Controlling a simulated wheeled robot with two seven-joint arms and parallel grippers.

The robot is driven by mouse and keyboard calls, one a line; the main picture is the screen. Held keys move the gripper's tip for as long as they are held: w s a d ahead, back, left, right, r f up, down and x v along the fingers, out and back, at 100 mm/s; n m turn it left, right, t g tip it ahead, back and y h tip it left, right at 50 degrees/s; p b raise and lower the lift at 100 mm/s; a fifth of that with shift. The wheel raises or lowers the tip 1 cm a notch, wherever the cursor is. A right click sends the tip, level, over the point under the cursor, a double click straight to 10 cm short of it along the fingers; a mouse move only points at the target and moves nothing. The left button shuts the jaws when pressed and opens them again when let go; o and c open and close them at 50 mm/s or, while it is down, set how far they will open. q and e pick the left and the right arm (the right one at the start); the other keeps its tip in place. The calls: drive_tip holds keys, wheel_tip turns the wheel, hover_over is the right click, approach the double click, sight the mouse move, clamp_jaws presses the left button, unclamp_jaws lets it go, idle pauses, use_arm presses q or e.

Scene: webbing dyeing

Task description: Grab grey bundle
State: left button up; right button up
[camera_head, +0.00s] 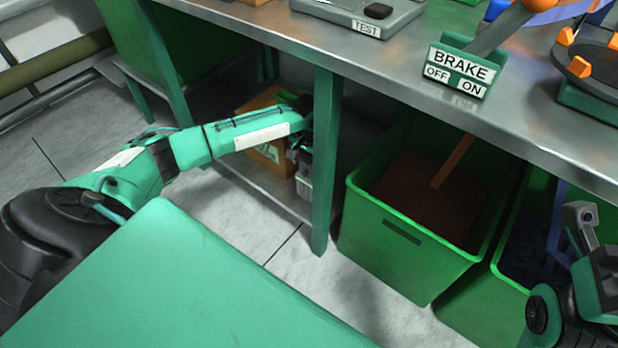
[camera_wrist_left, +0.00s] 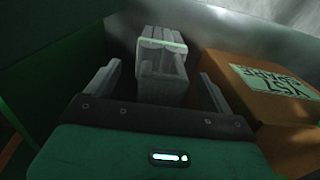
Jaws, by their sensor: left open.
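The grey bundle (camera_wrist_left: 162,48) is a stack of grey folds with a pale green band across it. In the left wrist view it lies straight ahead, with its near end between the finger tips. My left gripper (camera_wrist_left: 159,74) is open, with one finger on each side of the bundle and a gap visible. In the head view my left gripper (camera_head: 301,152) is under the table beside a leg, where a grey shape below it is partly hidden. My right gripper (camera_head: 582,222) is at the right edge, and its jaw opening is unclear.
A cardboard box (camera_head: 268,150) with a green label is close beside the left gripper; it also shows in the left wrist view (camera_wrist_left: 262,105). A green table leg (camera_head: 326,160) stands just right of the gripper. Green bins (camera_head: 400,255) are further right under the metal tabletop (camera_head: 400,60).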

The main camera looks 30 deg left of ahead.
use_arm(q)
drive_tip(key=shift+f, duration=0.55)
drive_tip(key=c, duration=1.5)
drive_tip(key=shift+o, duration=0.2)
drive_tip(key=shift+r, duration=0.1)
